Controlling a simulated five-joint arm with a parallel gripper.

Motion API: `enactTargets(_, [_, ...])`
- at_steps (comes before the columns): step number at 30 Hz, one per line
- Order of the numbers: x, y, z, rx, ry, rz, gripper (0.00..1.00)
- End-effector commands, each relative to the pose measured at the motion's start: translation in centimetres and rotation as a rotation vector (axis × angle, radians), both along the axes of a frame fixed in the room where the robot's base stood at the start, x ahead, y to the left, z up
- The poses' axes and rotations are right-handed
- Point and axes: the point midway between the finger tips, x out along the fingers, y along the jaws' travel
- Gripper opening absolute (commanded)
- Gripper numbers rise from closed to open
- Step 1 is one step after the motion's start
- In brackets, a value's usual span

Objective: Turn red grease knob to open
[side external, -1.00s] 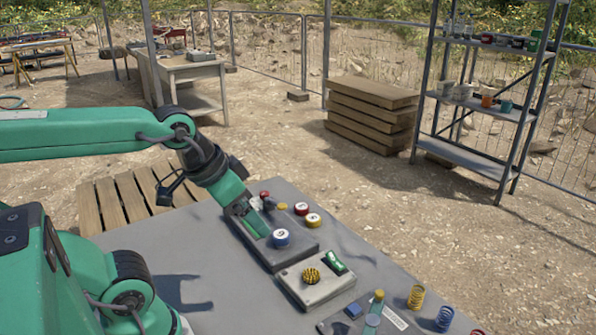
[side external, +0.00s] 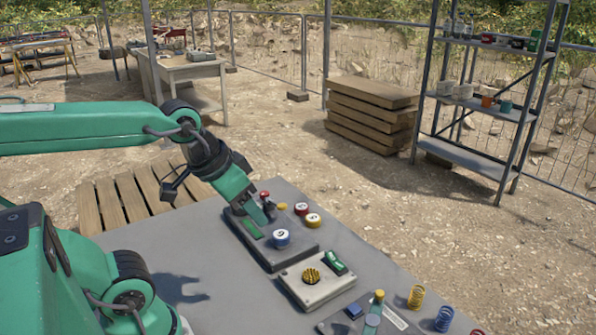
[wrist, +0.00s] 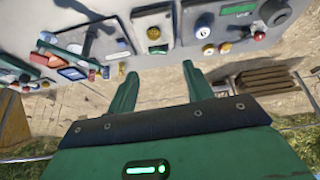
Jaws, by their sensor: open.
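The red knob with a pale cap (side external: 302,209) stands on the far side of a dark grey panel (side external: 285,262); it also shows in the wrist view (wrist: 224,47). A smaller red knob (side external: 265,195) is at the panel's far left corner. I cannot read which one is marked grease. My gripper (side external: 264,217) is over the left part of the panel, left of the pale-capped red knob and apart from it. In the wrist view my gripper (wrist: 161,86) has its two fingers wide apart with nothing between them.
A light grey box (side external: 318,289) with a yellow-black knob (side external: 311,275) is nearer. Coil springs (side external: 416,296) lie at the right.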

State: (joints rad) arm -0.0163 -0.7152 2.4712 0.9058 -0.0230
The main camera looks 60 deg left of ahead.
Motion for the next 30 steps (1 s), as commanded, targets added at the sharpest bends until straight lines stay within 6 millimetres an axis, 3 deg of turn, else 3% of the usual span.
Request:
enactTargets(8, [3.5,2.1,1.3,-0.048,0.056,0.167,0.51])
enactTargets(15, [7.6,5.1,2.0,-0.103,0.114,0.364,0.51])
enactTargets(30, [15.4,13.7,0.2,-0.211,0.222,0.780,0.51])
